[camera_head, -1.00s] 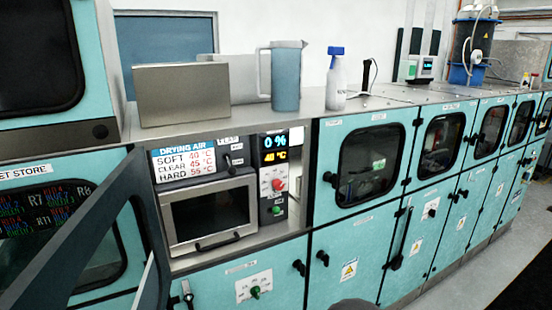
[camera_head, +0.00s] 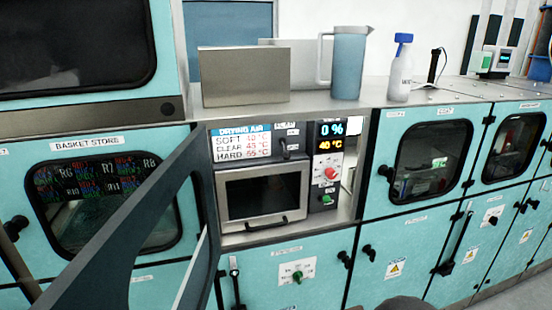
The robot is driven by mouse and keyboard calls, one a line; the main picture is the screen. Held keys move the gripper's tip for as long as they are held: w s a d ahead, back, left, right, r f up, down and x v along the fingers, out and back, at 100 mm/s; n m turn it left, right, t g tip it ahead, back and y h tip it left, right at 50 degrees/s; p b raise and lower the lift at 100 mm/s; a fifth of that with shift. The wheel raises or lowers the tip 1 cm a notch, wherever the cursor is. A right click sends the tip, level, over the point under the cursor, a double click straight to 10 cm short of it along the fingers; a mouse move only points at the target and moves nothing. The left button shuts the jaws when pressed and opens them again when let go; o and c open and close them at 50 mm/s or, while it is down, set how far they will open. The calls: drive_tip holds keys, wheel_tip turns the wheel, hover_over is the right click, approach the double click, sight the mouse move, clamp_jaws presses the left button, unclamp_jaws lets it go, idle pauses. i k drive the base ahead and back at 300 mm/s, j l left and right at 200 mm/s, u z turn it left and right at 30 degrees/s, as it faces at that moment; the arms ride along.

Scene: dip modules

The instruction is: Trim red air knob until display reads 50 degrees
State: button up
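The red knob (camera_head: 331,173) sits on a narrow grey control panel in an open bay of the teal cabinet row, right of a small oven-like unit. Above it, the display (camera_head: 330,144) reads 40 °C in yellow, with 0 % in blue over that. A green knob (camera_head: 326,199) is below the red one. The red knob's pointer is too small to read. A drying air chart (camera_head: 241,143) left of the panel lists soft, clear and hard temperatures.
An open dark-framed door (camera_head: 131,243) juts toward me at the left of the bay. The oven-like unit (camera_head: 264,194) fills most of the bay. A blue jug (camera_head: 348,64), spray bottle (camera_head: 400,72) and metal box (camera_head: 245,77) stand on the counter above.

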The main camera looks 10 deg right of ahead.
sight(330, 174)
drive_tip(key=i+l+z, duration=0.15)
drive_tip(key=l, duration=0.25)
drive_tip(key=i+l+z, duration=0.15)
drive_tip(key=l, duration=0.25)
drive_tip(key=i+l+z, duration=0.15)
drive_tip(key=l, duration=0.25)
